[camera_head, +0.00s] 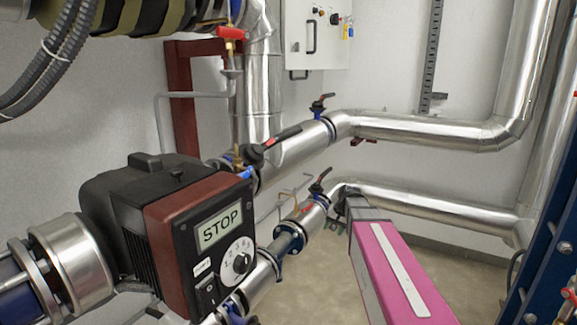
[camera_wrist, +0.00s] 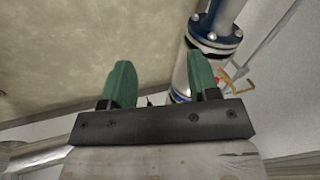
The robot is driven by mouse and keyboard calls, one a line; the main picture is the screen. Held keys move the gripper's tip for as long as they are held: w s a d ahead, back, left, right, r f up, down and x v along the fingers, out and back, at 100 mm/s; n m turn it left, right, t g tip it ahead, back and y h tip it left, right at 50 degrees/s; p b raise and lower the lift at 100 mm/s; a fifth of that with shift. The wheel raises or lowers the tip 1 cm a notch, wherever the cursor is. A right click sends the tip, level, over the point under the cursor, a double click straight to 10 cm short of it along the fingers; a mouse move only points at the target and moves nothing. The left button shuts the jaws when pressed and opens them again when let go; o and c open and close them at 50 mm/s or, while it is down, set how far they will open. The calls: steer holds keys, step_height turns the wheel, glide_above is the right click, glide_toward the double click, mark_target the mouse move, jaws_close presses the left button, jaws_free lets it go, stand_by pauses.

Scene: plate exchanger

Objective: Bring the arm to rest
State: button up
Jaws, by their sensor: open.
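My gripper (camera_wrist: 161,72) is open in the wrist view, with two green fingers spread apart and nothing between them. Behind the right finger is a shiny pipe with a blue flange (camera_wrist: 215,38). In the head view my arm, with a pink cover, reaches forward at lower right. My gripper (camera_head: 337,226) is at its far end, small and partly hidden, near the lower silver pipe (camera_head: 400,202). Whether it touches the pipe cannot be told.
A pump with a red-brown control box (camera_head: 205,240) reading STOP stands at left front. Valves with black handles (camera_head: 322,103) sit on the upper pipe (camera_head: 420,130). A grey cabinet (camera_head: 312,35) hangs on the back wall. A blue frame (camera_head: 545,255) stands at right. Bare floor (camera_head: 455,275) shows between.

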steer(key=s+f+n+g+h, duration=0.1)
steer(key=s+f, duration=0.4)
steer(key=s, duration=0.4)
steer(key=s+f+n+g+h, duration=0.1)
steer(key=s+f+n+h, duration=0.1)
steer(key=s+f, duration=0.4)
steer(key=s, duration=0.4)
steer(key=shift+s+d, duration=0.3)
steer(key=shift+d, duration=0.1)
